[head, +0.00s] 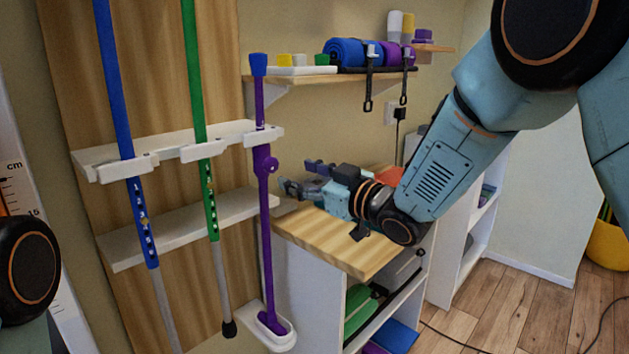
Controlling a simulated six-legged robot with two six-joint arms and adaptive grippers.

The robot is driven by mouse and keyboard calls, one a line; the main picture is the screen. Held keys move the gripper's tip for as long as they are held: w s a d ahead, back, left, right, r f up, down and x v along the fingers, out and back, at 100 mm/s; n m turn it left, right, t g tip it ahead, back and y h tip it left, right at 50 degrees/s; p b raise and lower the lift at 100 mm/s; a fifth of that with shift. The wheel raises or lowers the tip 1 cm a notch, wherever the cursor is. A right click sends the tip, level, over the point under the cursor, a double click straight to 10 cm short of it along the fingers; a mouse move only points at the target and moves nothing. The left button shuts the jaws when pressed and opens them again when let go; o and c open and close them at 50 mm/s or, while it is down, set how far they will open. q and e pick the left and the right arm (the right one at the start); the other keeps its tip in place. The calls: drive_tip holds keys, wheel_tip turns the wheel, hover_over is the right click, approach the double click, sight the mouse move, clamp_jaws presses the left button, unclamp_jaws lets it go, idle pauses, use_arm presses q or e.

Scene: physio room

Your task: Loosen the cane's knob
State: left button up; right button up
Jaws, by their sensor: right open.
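The purple cane (265,215) stands upright in the white rack, its foot in a white floor cup (277,334). Its round purple knob (271,166) sticks out to the right, partway down the shaft. My right gripper (299,177) is open and empty, just right of the knob and a little below it in the picture. Its fingers point left toward the cane, and a gap shows between them and the knob. How far apart they are in depth is hard to tell. My left gripper is out of view; only a dark arm joint shows at the left edge.
A blue cane (118,95) and a green cane (196,90) stand left of the purple one in the same rack (170,147). A wooden-topped cabinet (345,243) lies under my right gripper. A shelf (290,88) with rolled mats (345,52) and hanging straps is above.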

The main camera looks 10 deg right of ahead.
drive_tip(key=shift+v, duration=1.6)
